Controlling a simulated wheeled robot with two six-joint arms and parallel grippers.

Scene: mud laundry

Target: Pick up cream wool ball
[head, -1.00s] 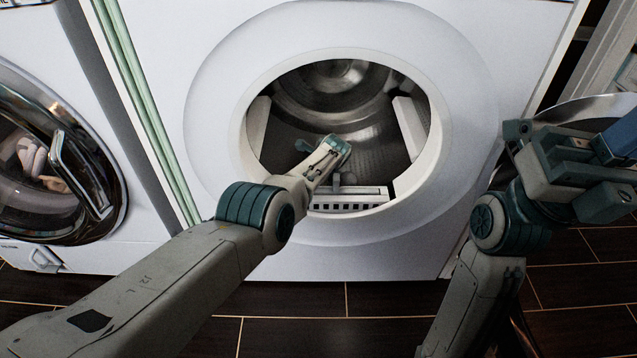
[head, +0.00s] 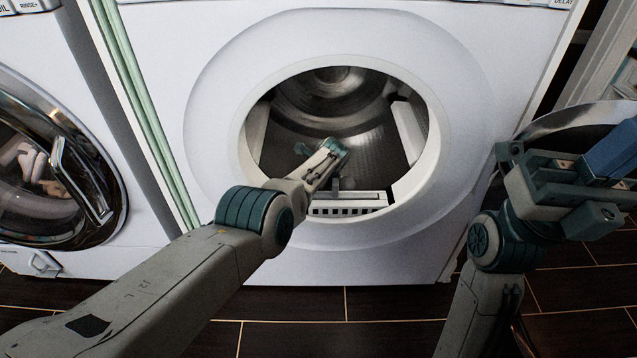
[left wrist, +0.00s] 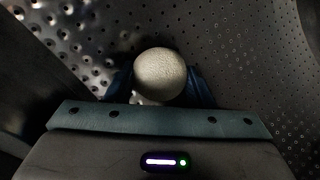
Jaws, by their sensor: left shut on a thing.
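The cream wool ball (left wrist: 160,74) shows in the left wrist view, round and pale, between the two dark blue fingers of my left gripper (left wrist: 160,88). The fingers are shut on its sides. In the head view my left gripper (head: 320,152) reaches through the round opening into the drum, and I cannot make out the ball there. My right gripper (head: 585,178) is at the right of the head view, outside the machine. Its fingers do not show clearly enough to tell whether they are open.
The white machine's round opening (head: 440,150) surrounds my left arm, with a slotted lint grille (head: 345,210) at its lower lip. The perforated metal drum (left wrist: 240,50) lies around the ball. A second machine with a closed glass door (head: 45,165) stands at the left. The dark tiled floor (head: 290,300) in front is clear.

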